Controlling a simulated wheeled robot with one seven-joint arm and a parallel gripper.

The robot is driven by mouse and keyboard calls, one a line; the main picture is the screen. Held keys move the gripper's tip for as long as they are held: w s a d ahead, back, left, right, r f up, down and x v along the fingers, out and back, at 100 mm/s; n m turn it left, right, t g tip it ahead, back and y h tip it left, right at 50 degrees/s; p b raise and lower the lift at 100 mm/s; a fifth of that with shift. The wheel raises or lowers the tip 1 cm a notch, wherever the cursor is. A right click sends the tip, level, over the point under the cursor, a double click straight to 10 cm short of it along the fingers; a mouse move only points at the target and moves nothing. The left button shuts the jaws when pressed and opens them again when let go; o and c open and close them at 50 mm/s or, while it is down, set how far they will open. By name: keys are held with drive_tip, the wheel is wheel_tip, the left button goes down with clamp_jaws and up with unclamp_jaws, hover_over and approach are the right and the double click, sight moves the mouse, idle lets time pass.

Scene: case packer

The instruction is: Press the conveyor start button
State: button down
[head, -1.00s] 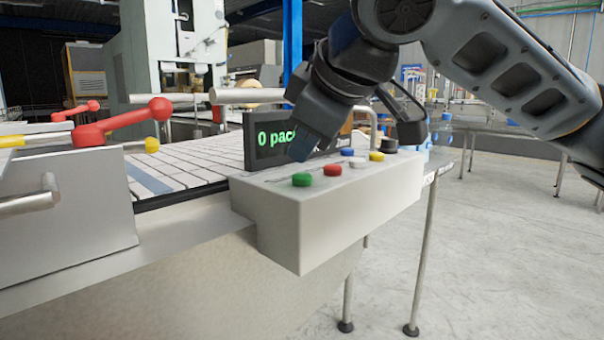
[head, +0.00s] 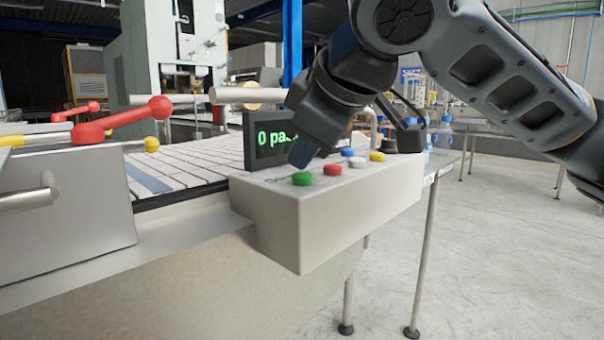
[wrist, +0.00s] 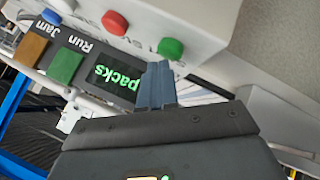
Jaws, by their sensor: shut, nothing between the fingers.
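A pale control box (head: 345,215) carries several round buttons on its top. The green button (head: 302,179) is at the near left end, with a red button (head: 332,169) to its right. My gripper (head: 300,160) is shut and empty, its tips just above and behind the green button in the head view. In the wrist view the shut fingers (wrist: 157,80) point toward the box edge, with the green button (wrist: 170,47) just beyond them. The tips look apart from it. No label naming the start button is readable.
A blue button (head: 348,152), a white button (head: 357,162) and a yellow button (head: 377,156) sit farther along the box. A black display (head: 262,146) with green text stands behind. Red-handled levers (head: 120,121) are at left.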

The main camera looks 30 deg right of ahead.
sight(303, 175)
drive_tip(key=shift+f, duration=0.4)
idle(0.5)
drive_tip(key=shift+r, duration=0.1)
drive_tip(key=shift+r+p, duration=0.55)
drive_tip(key=shift+r, duration=0.4)
wheel_tip(303, 175, up, 5)
drive_tip(key=p, duration=0.4)
idle(0.6)
